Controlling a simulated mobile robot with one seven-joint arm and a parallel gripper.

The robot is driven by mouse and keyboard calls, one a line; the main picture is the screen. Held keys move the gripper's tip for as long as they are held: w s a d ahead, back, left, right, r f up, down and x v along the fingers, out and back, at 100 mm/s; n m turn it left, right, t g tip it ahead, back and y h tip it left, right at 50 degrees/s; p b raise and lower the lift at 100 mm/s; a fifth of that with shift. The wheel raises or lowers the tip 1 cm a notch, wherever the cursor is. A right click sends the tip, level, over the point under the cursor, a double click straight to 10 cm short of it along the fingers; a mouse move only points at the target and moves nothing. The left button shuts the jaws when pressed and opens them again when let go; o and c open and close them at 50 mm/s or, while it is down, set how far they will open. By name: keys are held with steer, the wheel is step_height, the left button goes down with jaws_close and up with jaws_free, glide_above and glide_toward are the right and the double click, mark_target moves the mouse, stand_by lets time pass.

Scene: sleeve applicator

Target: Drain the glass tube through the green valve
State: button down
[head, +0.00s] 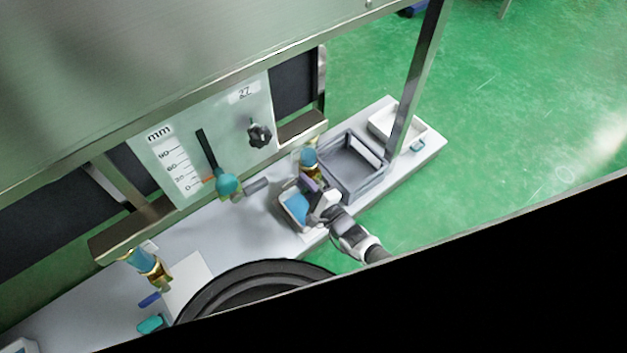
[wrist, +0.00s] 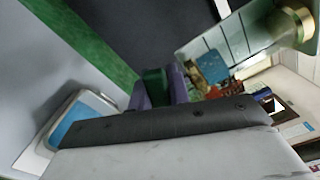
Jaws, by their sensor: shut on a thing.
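My gripper (head: 308,184) is over the bench by a small tray, beside a blue-and-brass fitting (head: 308,160). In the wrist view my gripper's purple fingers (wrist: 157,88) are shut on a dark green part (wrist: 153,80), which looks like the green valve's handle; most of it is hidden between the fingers. A clear, marked glass piece (wrist: 222,52) with a brass end (wrist: 295,26) shows at upper right in the wrist view. It may be the glass tube; any liquid level cannot be told.
A grey bin (head: 352,178) stands to the right. A scale panel (head: 168,152) with a teal lever valve (head: 228,184) and a black knob (head: 259,133) stands behind. A metal post (head: 415,75) rises at right.

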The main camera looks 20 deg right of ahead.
steer(key=shift+d, duration=0.1)
stand_by(0.3)
steer(key=c, duration=1.3)
jaws_free()
steer(key=shift+v, duration=3.7)
steer(key=shift+r, duration=0.1)
